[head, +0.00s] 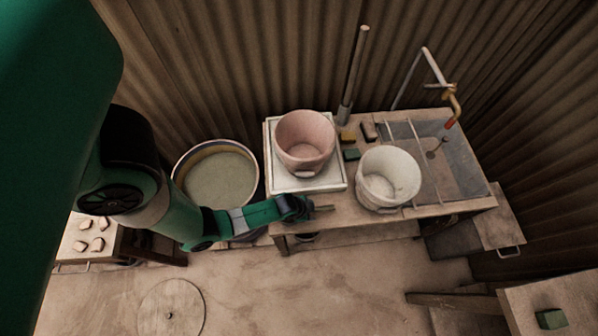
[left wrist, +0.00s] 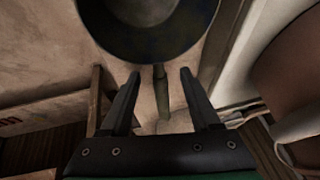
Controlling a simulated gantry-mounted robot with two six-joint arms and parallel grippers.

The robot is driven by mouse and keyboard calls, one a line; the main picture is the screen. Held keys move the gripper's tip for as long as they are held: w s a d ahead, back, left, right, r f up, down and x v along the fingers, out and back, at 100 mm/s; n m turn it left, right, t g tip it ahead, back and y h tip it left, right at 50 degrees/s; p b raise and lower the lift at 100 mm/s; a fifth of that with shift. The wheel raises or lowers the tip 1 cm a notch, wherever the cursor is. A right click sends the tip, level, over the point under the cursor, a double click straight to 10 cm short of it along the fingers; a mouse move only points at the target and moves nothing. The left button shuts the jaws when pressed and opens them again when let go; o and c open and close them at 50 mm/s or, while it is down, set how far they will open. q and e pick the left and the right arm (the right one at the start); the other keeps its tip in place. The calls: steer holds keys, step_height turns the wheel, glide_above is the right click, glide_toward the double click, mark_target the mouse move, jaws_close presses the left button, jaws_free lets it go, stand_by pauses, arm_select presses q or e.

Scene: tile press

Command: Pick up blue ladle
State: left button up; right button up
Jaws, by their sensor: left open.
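In the left wrist view, a ladle with a wide, round, dark bowl (left wrist: 150,28) fills the top; its blue is hard to make out in the shade. Its short greenish handle (left wrist: 162,92) runs down from the bowl between my fingers, touching neither. My left gripper (left wrist: 160,75) is open and empty around the handle. In the head view, my left gripper (head: 322,208) is at the front edge of the table. A small dark round thing shows just below it, partly hidden; I cannot tell if it is the ladle's bowl. My right gripper is not in view.
A pink bucket (head: 305,135) stands on a white square scale (head: 306,184), beside a white bucket (head: 389,172) on the table. A large round tub (head: 216,176) stands left, close to my arm. A sink with a tap (head: 448,150) is at right.

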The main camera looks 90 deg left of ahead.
arm_select(q)
steer(key=shift+w+a+f, duration=0.1)
steer(key=shift+w+f, duration=0.05)
steer(key=shift+f, duration=0.25)
jaws_close()
stand_by(1.1)
